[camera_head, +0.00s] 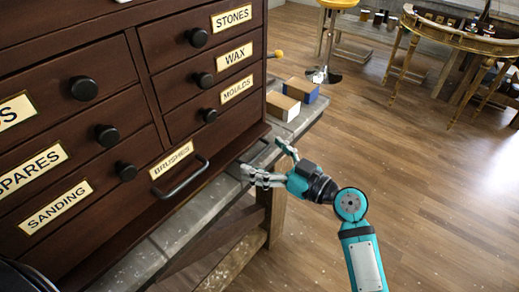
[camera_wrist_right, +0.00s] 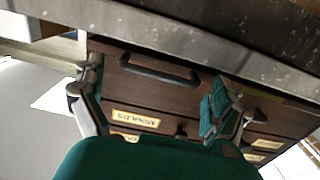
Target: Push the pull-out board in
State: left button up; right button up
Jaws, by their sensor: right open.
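A dark wooden drawer cabinet (camera_head: 128,62) stands on a grey worktop. Low on its front, a wide panel with a black bar handle (camera_head: 180,178) bears the label BRUSHES; the handle also shows in the right wrist view (camera_wrist_right: 158,70). A dark flat ledge (camera_head: 215,163) runs along the cabinet's base below the handle. I cannot tell for certain which part is the pull-out board. My right gripper (camera_head: 264,160) is open and empty at the worktop's front edge, right of the handle and apart from it. In the wrist view its fingers frame the lower front. My left gripper is out of view.
The grey worktop (camera_head: 148,254) is narrow in front of the cabinet. Two small boxes, one tan-sided (camera_head: 283,105) and one blue (camera_head: 301,90), stand on it beyond the cabinet. A yellow stool (camera_head: 322,74) and a curved table (camera_head: 455,38) stand farther back. Open wooden floor lies right.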

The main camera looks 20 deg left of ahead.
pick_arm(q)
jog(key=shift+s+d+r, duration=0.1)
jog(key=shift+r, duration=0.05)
pick_arm(e)
jog(key=shift+x, duration=0.85)
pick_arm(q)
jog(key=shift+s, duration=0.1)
pick_arm(e)
jog(key=shift+c, duration=0.3)
